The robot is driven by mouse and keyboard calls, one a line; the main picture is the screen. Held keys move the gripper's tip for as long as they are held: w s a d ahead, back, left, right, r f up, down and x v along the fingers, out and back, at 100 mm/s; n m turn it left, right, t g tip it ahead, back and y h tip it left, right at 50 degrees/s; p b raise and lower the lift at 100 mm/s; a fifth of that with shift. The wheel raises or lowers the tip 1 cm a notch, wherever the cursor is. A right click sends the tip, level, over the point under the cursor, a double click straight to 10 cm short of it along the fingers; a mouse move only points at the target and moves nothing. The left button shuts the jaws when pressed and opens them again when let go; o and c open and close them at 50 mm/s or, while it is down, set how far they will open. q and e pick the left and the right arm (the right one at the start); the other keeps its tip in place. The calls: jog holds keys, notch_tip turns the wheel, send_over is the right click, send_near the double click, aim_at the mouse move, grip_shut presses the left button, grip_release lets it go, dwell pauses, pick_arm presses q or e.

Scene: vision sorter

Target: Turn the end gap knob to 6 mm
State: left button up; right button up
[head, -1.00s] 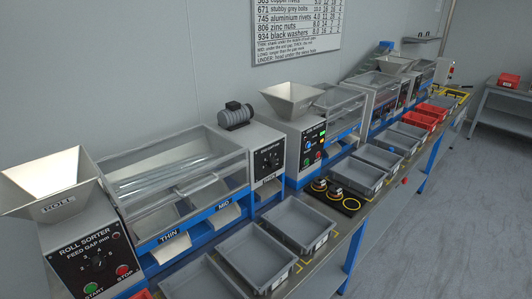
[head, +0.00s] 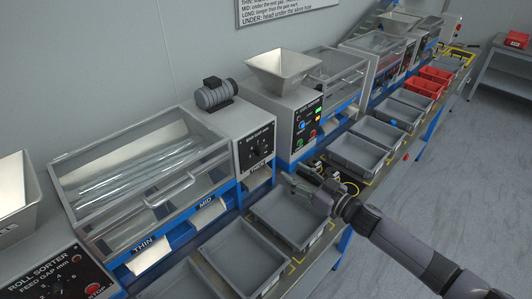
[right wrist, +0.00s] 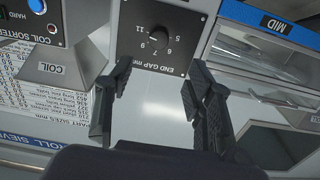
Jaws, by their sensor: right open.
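The end gap panel (head: 254,150) is a black plate on the grey housing at the end of the roll sorter. Its dark round knob (head: 262,148) also shows in the right wrist view (right wrist: 159,36), ringed by white numbers with "END GAP mm" printed beside it. I cannot tell surely which number the knob points at. My right gripper (head: 301,178) is open and empty, in front of and below the panel, above the grey trays. In the right wrist view its two fingers (right wrist: 158,75) stand apart, short of the knob, with clear space between them. My left gripper is not in view.
The THIN and MID chutes (head: 207,215) stick out left of the panel. The coil sorter (head: 303,125) with its hopper stands to the right. Grey trays (head: 240,252) line the bench front. A motor (head: 215,94) sits on the housing.

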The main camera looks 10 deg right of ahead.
aim_at(264, 154)
jog(key=x, duration=1)
jog(key=shift+w+a+p, duration=0.1)
jog(key=shift+w+p, duration=0.2)
jog(key=shift+p, duration=0.1)
jog(key=shift+w+a+f, duration=0.1)
jog(key=shift+w+a, duration=0.1)
jog(key=shift+w, duration=0.15)
jog(key=shift+w+a, duration=0.15)
jog(key=shift+w, duration=0.15)
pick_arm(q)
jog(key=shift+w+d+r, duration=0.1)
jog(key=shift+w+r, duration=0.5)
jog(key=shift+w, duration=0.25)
pick_arm(e)
jog(key=c, duration=1.2)
jog(key=shift+o, duration=0.2)
